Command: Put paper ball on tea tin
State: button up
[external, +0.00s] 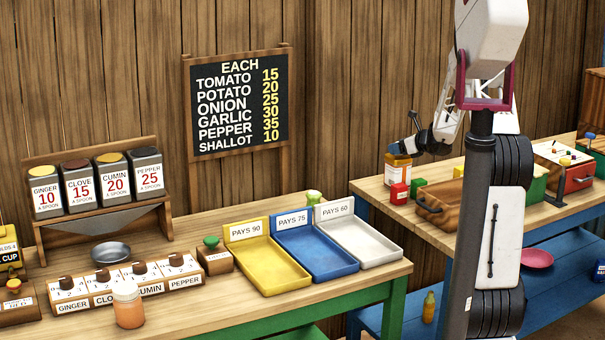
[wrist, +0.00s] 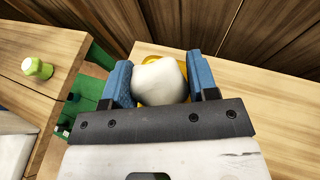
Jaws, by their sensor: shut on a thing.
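A white, rounded paper ball (wrist: 160,82) sits between the two blue fingers of my gripper (wrist: 160,72) in the wrist view. My gripper is shut on it. A yellow round surface (wrist: 150,59) shows just beyond and under the ball; most of it is hidden. In the external view my gripper (external: 396,151) is over the back left of the right-hand table, just above an orange container with a white label (external: 398,173). I cannot tell for sure whether this is the tea tin, or whether the ball touches it. The ball is not clear in the external view.
A red block (external: 399,193) and a green block (external: 417,187) stand by the container. A wooden tray (external: 437,208) lies to their right. A wooden wall (external: 350,90) rises close behind. The left table holds yellow (external: 270,262), blue and white trays.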

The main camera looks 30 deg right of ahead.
jog(key=shift+f, duration=0.15)
jog(key=o, duration=0.9)
jog(key=shift+s, duration=0.1)
jog(key=shift+v, duration=6)
